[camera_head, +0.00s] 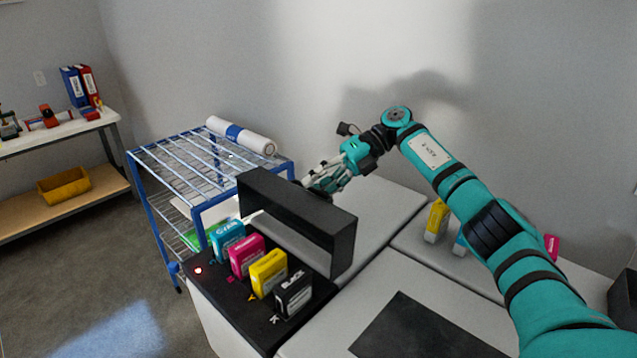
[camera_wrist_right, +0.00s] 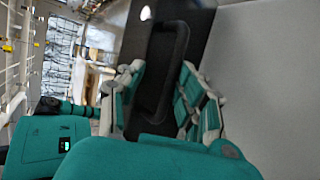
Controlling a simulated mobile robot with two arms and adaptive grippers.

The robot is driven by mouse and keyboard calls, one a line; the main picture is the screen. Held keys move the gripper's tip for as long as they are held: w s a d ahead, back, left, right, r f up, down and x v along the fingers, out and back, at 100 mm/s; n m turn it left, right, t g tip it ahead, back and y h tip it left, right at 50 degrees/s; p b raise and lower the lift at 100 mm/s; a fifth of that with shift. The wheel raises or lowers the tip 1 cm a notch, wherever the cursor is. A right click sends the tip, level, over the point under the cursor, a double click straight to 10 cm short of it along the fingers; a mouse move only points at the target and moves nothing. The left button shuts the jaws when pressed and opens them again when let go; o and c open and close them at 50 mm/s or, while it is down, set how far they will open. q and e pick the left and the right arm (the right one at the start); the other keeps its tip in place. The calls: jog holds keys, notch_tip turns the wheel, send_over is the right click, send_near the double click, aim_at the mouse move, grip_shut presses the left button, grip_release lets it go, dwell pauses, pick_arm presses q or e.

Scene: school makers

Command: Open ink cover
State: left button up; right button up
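The black ink cover (camera_head: 300,208) stands raised behind the ink cartridges on the printer in the head view. Cyan (camera_head: 228,242), magenta (camera_head: 247,258), yellow (camera_head: 268,273) and black (camera_head: 294,294) cartridges stand exposed in a row in front of it. My right gripper (camera_head: 320,182) is just behind the cover's upper edge, which partly hides the fingertips. In the right wrist view my right gripper (camera_wrist_right: 160,78) has its fingers spread, with a dark recessed surface between or beyond them. Contact cannot be told. My left gripper is not in view.
A blue wire rack (camera_head: 148,165) with a white roll (camera_head: 241,136) stands behind and left of the printer. More cartridges, one yellow (camera_head: 436,221), stand on the right surface behind my arm. A workbench (camera_head: 60,133) is at the far left. A dark mat (camera_head: 425,330) lies in front.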

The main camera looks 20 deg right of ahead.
jog(key=shift+r, duration=0.1)
jog(key=v, duration=0.7)
jog(key=shift+d, duration=0.2)
